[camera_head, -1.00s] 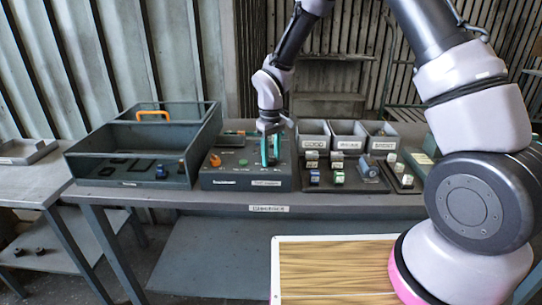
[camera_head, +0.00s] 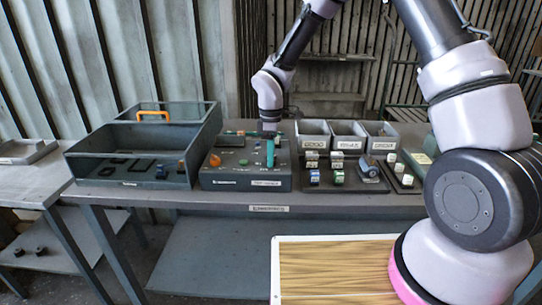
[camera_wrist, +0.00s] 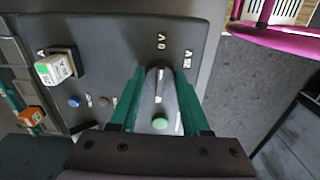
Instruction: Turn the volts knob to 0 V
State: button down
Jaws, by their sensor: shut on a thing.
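The volts knob (camera_wrist: 159,80) is a dark round knob with a pale pointer line, on the sloping grey control panel (camera_wrist: 110,30). In the wrist view its line runs nearly straight up and down the picture, in line with the "0 V" label (camera_wrist: 161,42) above it. A second label, partly legible as a volts mark, stands to the upper right. My gripper (camera_wrist: 160,72) has its teal fingers on either side of the knob, shut on it. In the head view my gripper (camera_head: 270,154) stands over the panel's right part and hides the knob.
A green button (camera_wrist: 160,122), a blue button (camera_wrist: 74,101) and a white-and-green switch (camera_wrist: 54,68) sit near the knob. In the head view, a grey open tray (camera_head: 120,150) stands left of the panel, and labelled bins (camera_head: 348,137) stand right.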

jog(key=shift+n, duration=0.3)
jog(key=shift+c, duration=1.8)
grip_release()
jog(key=shift+r, duration=0.1)
notch_tip(320, 180, up, 11)
jog(key=shift+f, duration=0.2)
jog(key=shift+r, duration=0.1)
